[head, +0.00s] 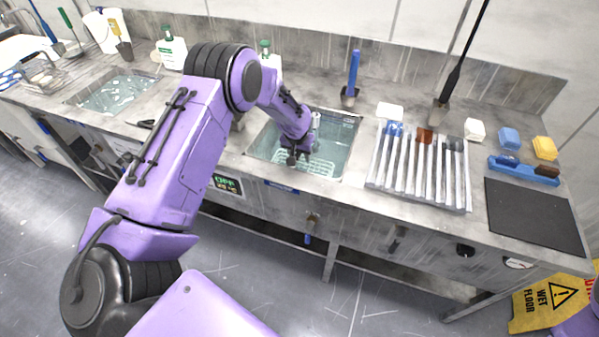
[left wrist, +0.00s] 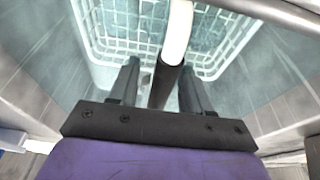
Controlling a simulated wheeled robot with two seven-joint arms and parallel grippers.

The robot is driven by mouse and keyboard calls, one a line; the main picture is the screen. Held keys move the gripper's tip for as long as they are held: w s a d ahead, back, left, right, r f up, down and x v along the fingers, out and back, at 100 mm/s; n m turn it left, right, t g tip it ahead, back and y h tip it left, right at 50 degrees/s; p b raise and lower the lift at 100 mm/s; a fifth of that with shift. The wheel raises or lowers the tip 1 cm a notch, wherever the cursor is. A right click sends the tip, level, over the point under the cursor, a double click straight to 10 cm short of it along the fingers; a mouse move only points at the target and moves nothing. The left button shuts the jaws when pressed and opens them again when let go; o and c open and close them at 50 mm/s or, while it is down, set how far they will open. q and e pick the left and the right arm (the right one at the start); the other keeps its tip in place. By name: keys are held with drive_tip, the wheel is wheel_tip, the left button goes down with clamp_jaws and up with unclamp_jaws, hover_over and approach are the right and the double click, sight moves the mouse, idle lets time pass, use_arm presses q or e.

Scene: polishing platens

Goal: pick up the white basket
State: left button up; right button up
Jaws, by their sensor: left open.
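The white basket (head: 318,166) sits in the water-filled sink (head: 346,130) in the middle of the counter. In the left wrist view its white grid (left wrist: 128,42) lies below my gripper. A white upright handle (left wrist: 177,36) with a black lower part (left wrist: 166,84) rises toward the jaws. My left gripper (head: 298,160) is over the sink, in front of part of the basket. In the left wrist view my left gripper (left wrist: 160,82) is open, with one finger on each side of the handle's black part. Contact cannot be told. My right gripper is out of view.
A rack of metal bars (head: 420,165) stands right of the sink, with a black mat (head: 533,215) beyond it. A second sink (head: 112,92) and a wire basket (head: 42,76) are at left. A yellow wet floor sign (head: 548,303) stands at lower right.

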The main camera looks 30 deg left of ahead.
use_arm(q)
drive_tip(key=shift+f, duration=0.2)
idle(0.6)
clamp_jaws()
idle(1.2)
